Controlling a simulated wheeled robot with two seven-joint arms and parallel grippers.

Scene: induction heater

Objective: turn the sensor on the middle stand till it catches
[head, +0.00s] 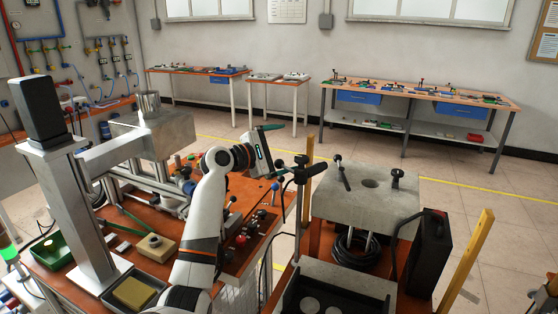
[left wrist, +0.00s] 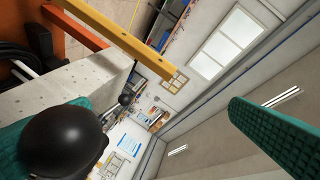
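A dark T-shaped head (head: 300,170) sits on a thin dark upright just right of my left gripper in the head view. I take it for the sensor on the middle stand, but its details are too small to be sure. My left gripper (head: 277,150) is open, its fingers spread toward that head. In the left wrist view, a round black knob end (left wrist: 62,143) is close to the camera and overlaps one teal finger pad. The other pad (left wrist: 275,135) stands far apart from it. I cannot tell whether the knob touches a finger. My right gripper is not in view.
A grey block (head: 365,205) with black knobs stands right of the dark upright, between yellow posts (head: 466,262). A black case (head: 428,252) is beside it. A metal column (head: 75,205) rises from the orange bench at left. Open floor lies behind, before the back tables (head: 420,92).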

